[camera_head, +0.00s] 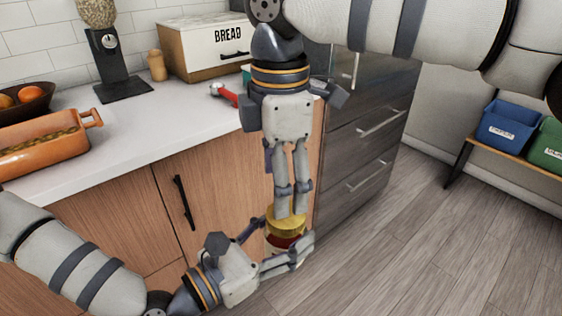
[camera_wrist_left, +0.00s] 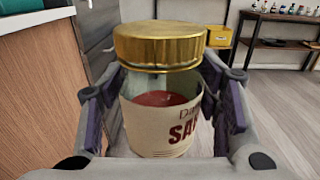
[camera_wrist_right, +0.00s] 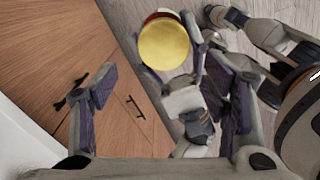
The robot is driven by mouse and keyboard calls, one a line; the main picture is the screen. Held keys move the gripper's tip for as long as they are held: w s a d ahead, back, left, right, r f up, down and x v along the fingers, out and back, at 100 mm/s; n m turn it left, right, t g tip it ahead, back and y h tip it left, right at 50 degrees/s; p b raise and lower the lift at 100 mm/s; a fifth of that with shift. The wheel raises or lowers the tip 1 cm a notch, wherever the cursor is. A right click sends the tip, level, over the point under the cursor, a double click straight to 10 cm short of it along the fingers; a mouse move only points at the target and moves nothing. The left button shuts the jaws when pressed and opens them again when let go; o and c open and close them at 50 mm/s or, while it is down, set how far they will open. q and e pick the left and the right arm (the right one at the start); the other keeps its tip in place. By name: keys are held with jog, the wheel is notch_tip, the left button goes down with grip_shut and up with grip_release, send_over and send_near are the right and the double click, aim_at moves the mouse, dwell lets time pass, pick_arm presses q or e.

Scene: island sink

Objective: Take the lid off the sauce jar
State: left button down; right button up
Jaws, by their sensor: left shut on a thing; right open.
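The sauce jar (camera_head: 281,242) is glass with red sauce and a paper label; it also shows in the left wrist view (camera_wrist_left: 158,128). Its gold lid (camera_head: 284,225) sits on top, and shows in the left wrist view (camera_wrist_left: 160,46) and the right wrist view (camera_wrist_right: 164,45). My left gripper (camera_head: 282,254) is shut on the jar's body below the lid and holds it upright, clear of the counter. My right gripper (camera_head: 291,213) points down at the lid from above. It is open and empty; the lid lies beyond its fingertips in the right wrist view.
The white counter (camera_head: 170,115) holds an orange dish (camera_head: 45,150), a fruit bowl (camera_head: 25,103), a bread box (camera_head: 205,48) and a red-handled tool (camera_head: 224,94). Wooden cabinet doors (camera_head: 205,190) stand close behind the jar. Open floor (camera_head: 430,230) lies to the right.

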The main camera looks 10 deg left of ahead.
aim_at(285, 238)
notch_tip(285, 238, down, 6)
jog(key=shift+w+r, duration=0.1)
jog(key=shift+r, duration=0.15)
